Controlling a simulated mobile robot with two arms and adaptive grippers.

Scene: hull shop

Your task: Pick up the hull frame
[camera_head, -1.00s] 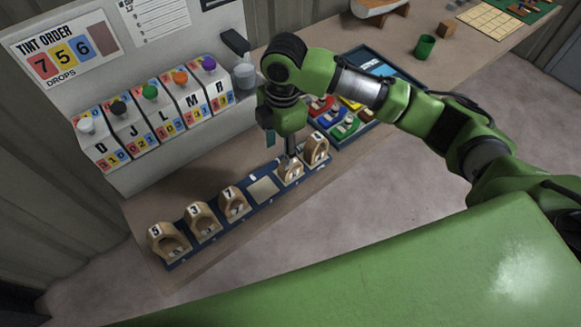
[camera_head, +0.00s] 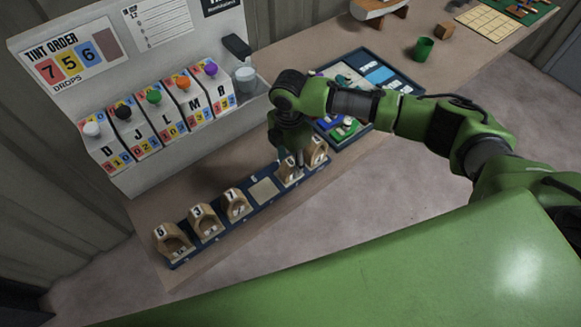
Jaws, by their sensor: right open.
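Several wooden, arch-shaped hull frames with number labels stand in a row on a dark blue rack (camera_head: 216,233). From the left they are the hull frame marked 5 (camera_head: 175,243), the one marked 3 (camera_head: 206,224) and the one marked 7 (camera_head: 237,205). Then comes an empty pale slot (camera_head: 264,190), then a hull frame (camera_head: 288,175) and a last one (camera_head: 318,153) at the right end. My right gripper (camera_head: 298,162) points down, open, right at the hull frame beside the empty slot. Its fingers partly cover that frame; contact cannot be told. My left gripper is out of view.
A white dispenser (camera_head: 150,124) with coloured knobs stands behind the rack. A dark tray (camera_head: 348,143) of coloured parts lies behind my right arm. A green cup (camera_head: 424,47) and a wooden block (camera_head: 445,30) stand farther right.

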